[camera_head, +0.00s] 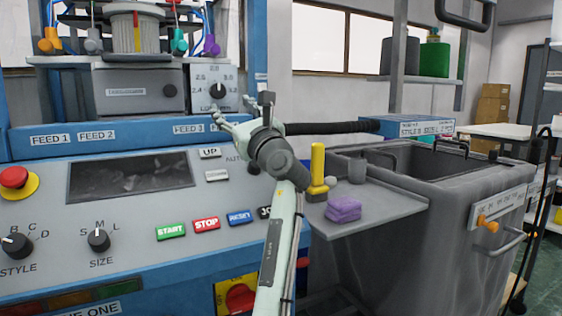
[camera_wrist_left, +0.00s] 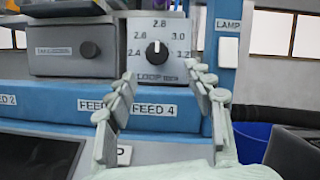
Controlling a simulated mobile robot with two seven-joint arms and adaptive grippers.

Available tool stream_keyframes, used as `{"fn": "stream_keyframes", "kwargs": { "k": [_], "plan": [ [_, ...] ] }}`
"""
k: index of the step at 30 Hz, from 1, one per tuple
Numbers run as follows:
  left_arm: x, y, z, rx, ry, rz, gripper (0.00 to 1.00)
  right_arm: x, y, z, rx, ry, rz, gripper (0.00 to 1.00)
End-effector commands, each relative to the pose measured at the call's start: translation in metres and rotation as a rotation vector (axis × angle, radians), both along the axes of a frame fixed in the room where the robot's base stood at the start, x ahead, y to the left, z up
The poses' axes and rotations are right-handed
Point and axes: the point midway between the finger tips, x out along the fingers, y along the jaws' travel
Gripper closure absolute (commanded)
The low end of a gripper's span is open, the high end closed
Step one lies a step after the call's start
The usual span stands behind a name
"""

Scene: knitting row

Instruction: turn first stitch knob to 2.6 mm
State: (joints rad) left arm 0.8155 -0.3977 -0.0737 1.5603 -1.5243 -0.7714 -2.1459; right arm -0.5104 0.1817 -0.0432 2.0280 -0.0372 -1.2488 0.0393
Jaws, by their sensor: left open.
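The stitch knob is a round black dial (camera_wrist_left: 157,50) with a white pointer, on a grey plate marked 2.4 to 3.2 and LOOP. In the left wrist view its pointer stands upright, toward 2.8. The knob also shows in the head view (camera_head: 217,91), on the plate above the blue ledge. My left gripper (camera_wrist_left: 161,72) is open, its two fingers spread on either side below the knob. Nothing is between the fingers, and they appear apart from the knob. In the head view the gripper (camera_head: 243,106) is just right of and below the dial plate. My right gripper is not in view.
A grey box with a small dark knob (camera_head: 170,90) sits left of the dial plate. Below are a sloped panel with START (camera_head: 171,231) and STOP buttons and a red emergency button (camera_head: 14,177).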

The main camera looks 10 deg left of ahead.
Motion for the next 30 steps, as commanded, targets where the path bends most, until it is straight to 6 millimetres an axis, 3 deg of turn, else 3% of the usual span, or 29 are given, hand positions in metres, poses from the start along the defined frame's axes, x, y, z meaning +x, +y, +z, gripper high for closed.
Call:
{"fn": "stream_keyframes", "kwargs": {
  "k": [5,18,29,30],
  "plan": [
    [0.005,0.005,0.01,0.018,-0.002,0.028,0.47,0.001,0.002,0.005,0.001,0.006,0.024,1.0],
    [0.05,0.042,0.032,0.018,-0.001,0.026,0.47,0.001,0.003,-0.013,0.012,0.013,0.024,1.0],
    [0.054,0.045,0.033,0.017,-0.002,0.025,0.47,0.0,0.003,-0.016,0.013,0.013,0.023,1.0],
    [0.054,0.045,0.033,0.017,-0.002,0.024,0.52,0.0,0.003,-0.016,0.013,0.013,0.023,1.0]
  ]
}}
